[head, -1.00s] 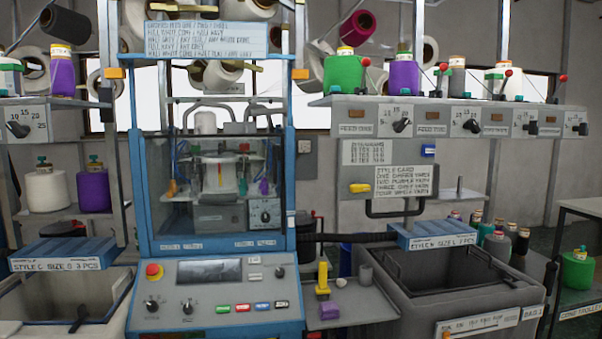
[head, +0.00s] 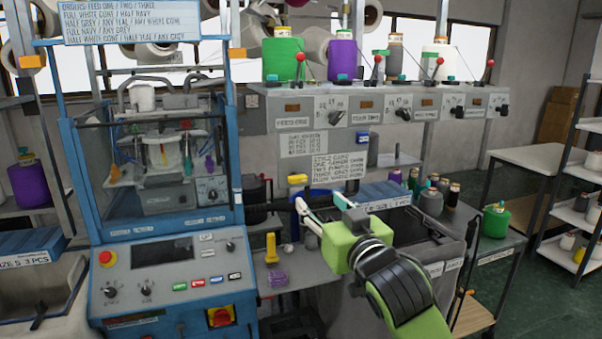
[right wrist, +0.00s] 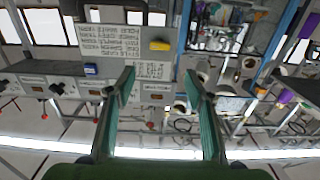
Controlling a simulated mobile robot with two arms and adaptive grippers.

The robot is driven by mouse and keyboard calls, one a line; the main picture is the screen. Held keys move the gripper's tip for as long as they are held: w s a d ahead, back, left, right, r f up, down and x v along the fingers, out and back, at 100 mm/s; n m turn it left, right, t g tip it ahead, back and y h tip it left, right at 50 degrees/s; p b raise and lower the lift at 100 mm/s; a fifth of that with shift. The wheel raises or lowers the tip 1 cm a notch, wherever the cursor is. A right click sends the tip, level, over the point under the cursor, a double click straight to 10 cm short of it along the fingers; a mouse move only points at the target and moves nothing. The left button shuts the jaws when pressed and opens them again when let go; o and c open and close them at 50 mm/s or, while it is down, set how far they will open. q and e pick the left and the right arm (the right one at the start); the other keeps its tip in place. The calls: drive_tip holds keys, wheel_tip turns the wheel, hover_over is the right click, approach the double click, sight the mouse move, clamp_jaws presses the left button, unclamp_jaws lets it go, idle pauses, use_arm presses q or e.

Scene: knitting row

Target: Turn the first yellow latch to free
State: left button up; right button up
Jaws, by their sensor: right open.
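A small yellow latch (head: 297,179) sits on the grey panel left of the style card (head: 338,172). It also shows in the right wrist view (right wrist: 159,46), where the scene appears upside down. My right gripper (head: 319,203) is in front of the panel, below and to the right of the latch in the head view. It is open, with nothing between its fingers. In the right wrist view the gripper (right wrist: 158,75) has its two green fingers spread, and the latch lies beyond their tips. My left gripper is not in view.
The blue-framed machine (head: 153,235) with its control panel stands at left. A small shelf holds a yellow peg (head: 271,247) and a purple block (head: 278,278). A row of dials and yarn cones (head: 283,58) runs above. Open floor (head: 530,285) lies at right.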

sight(299, 179)
drive_tip(key=p+x, duration=0.5)
drive_tip(key=x, duration=0.7)
drive_tip(key=shift+x, duration=0.9)
drive_tip(key=shift+f, duration=0.1)
drive_tip(key=shift+d, duration=0.1)
drive_tip(key=c, duration=1.1)
